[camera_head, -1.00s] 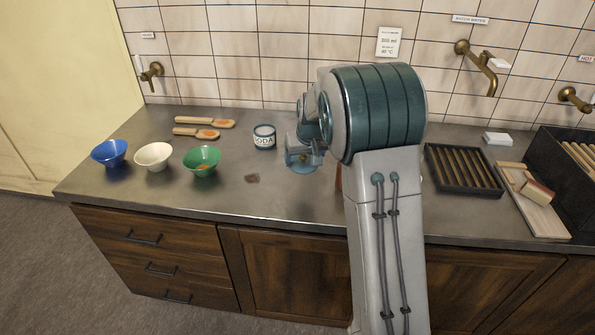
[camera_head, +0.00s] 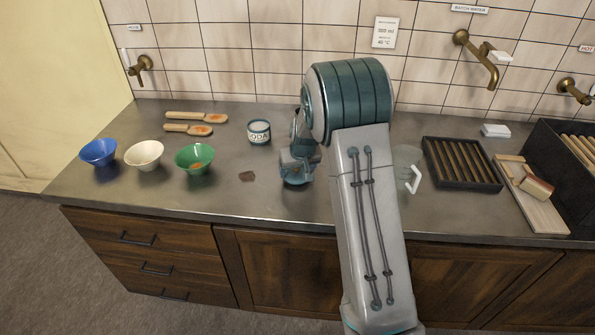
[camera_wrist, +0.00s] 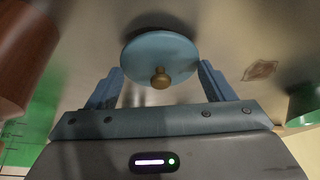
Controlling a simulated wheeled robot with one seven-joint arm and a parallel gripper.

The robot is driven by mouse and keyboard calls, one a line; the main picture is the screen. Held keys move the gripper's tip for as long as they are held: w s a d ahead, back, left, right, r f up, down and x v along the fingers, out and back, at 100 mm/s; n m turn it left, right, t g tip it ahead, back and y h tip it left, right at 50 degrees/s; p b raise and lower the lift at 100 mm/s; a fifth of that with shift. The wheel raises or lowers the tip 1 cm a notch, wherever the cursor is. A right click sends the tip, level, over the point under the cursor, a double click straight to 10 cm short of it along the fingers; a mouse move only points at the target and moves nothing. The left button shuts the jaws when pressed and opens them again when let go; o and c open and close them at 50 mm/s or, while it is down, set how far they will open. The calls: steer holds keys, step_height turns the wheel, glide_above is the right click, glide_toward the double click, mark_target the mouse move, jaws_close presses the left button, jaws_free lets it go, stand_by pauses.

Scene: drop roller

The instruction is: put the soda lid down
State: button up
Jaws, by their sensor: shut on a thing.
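The soda lid (camera_wrist: 160,48) is a round blue-grey disc with a brass knob (camera_wrist: 160,78), seen in the wrist view between the fingers of my gripper (camera_wrist: 160,84). My gripper is shut on it. In the head view my gripper (camera_head: 296,166) is low over the middle of the counter, right of the soda jar, and the arm hides part of it. I cannot tell whether the lid touches the counter. The soda jar (camera_head: 259,138) stands open, with white contents showing.
Blue (camera_head: 98,155), cream (camera_head: 145,157) and green (camera_head: 195,161) bowls stand left. Two wooden scoops (camera_head: 190,129) lie behind them. A brown patch (camera_head: 247,176) marks the counter left of my gripper. A clear jug with a white handle (camera_head: 415,180) and a slatted tray (camera_head: 428,152) are right.

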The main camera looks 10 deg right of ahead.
steer(key=shift+f, duration=0.75)
steer(key=o, duration=1)
steer(key=b+v, duration=0.1)
steer(key=v, duration=1.1)
steer(key=s+r, duration=0.3)
steer(key=s, duration=1.2)
steer(key=s+r+g, duration=0.1)
steer(key=s+r, duration=0.2)
steer(key=s, duration=1.3)
steer(key=shift+s+a+m+g, duration=0.25)
steer(key=shift+s+m+g, duration=0.05)
steer(key=shift+m, duration=0.1)
steer(key=shift+r, duration=0.1)
